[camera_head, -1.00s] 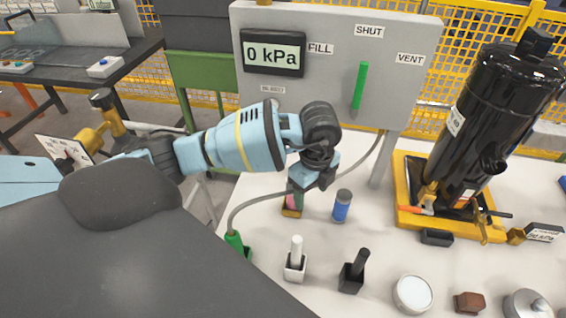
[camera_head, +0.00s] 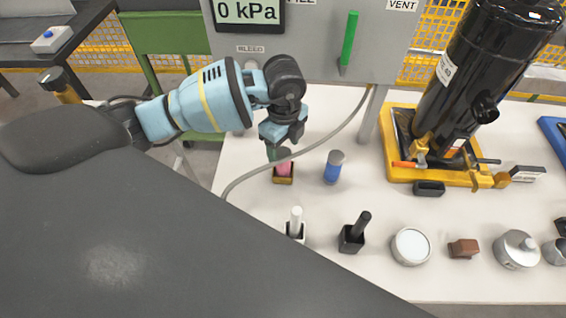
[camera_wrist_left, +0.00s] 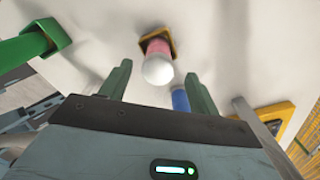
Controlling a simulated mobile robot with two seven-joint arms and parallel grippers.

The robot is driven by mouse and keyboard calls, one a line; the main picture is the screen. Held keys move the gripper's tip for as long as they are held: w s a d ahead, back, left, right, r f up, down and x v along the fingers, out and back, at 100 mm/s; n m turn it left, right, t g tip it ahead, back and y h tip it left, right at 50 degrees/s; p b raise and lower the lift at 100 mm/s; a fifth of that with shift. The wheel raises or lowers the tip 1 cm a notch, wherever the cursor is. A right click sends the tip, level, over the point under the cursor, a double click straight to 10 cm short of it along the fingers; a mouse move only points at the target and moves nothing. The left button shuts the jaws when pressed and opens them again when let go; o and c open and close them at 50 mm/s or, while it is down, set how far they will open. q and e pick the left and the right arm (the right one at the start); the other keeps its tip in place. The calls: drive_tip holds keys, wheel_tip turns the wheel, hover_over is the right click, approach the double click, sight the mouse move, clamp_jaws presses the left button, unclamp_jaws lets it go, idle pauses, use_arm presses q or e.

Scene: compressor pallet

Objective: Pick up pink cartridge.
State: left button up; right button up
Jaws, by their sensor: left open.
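The pink cartridge (camera_head: 284,168) stands in a small yellow-edged holder (camera_head: 283,179) on the white table. In the left wrist view the cartridge (camera_wrist_left: 158,46) shows a white rounded end facing the camera. My left gripper (camera_head: 277,152) is just above and beside the cartridge in the head view and partly covers its top. In the left wrist view its two green fingers (camera_wrist_left: 158,82) are apart, with the cartridge beyond the tips and between their lines. Nothing is held. My right gripper is not in view.
A blue cylinder (camera_head: 333,167) stands just right of the cartridge. A grey hose (camera_head: 310,150) curves close to the gripper. A grey panel (camera_head: 310,50) rises behind. A black compressor (camera_head: 470,80) on a yellow base stands right. A white-handled holder (camera_head: 295,226) and a black one (camera_head: 354,233) stand nearer.

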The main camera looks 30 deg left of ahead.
sight(283, 165)
use_arm(q)
drive_tip(key=shift+s+a+f, duration=0.1)
drive_tip(key=shift+f, duration=2.7)
drive_tip(key=c, duration=1.1)
